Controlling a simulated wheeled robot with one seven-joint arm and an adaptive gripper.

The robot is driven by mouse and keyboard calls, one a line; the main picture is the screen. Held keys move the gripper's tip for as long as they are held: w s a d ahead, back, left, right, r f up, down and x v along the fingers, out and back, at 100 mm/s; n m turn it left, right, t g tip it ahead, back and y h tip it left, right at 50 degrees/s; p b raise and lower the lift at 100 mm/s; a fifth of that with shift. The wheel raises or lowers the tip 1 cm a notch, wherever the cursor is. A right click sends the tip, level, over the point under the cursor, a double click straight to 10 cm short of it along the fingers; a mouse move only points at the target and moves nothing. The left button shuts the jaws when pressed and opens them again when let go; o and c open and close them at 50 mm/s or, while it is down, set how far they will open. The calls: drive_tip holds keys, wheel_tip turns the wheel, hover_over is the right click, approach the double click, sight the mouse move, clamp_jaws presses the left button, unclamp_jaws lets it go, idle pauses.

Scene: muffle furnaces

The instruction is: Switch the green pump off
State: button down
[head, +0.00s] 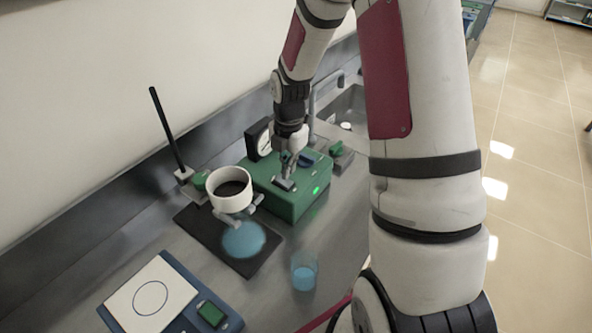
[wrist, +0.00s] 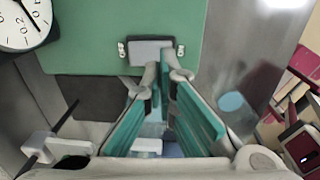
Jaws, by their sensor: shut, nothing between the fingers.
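The green pump (head: 300,203) is a box on the metal bench in the head view, with a bright green light (head: 316,190) on its side. Its green top (wrist: 95,50) fills the upper part of the wrist view. I cannot tell whether the fingertips touch the switch.
A round white dial (wrist: 20,22) stands beside the pump. A white cup-like funnel (head: 231,196) on a stand with a dark rod (head: 166,128) is left of it. A beaker of blue liquid (head: 304,272) stands in front, and a blue balance (head: 178,287) lies front left.

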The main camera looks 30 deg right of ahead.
sight(281, 179)
wheel_tip(281, 179, up, 10)
drive_tip(key=s, duration=0.1)
drive_tip(key=shift+d+r+b, duration=0.15)
drive_tip(key=shift+d+b, duration=0.1)
drive_tip(key=shift+b, duration=0.05)
drive_tip(key=shift+w+a+r+t+b, duration=0.2)
drive_tip(key=shift+w+r+t+b, duration=0.15)
drive_tip(key=shift+w+b, duration=0.2)
drive_tip(key=f, duration=0.4)
drive_tip(key=w+f, duration=0.1)
drive_tip(key=f, duration=0.9)
drive_tip(key=shift+w+a, duration=0.35)
drive_tip(key=shift+a, duration=0.05)
drive_tip(key=shift+b, duration=0.3)
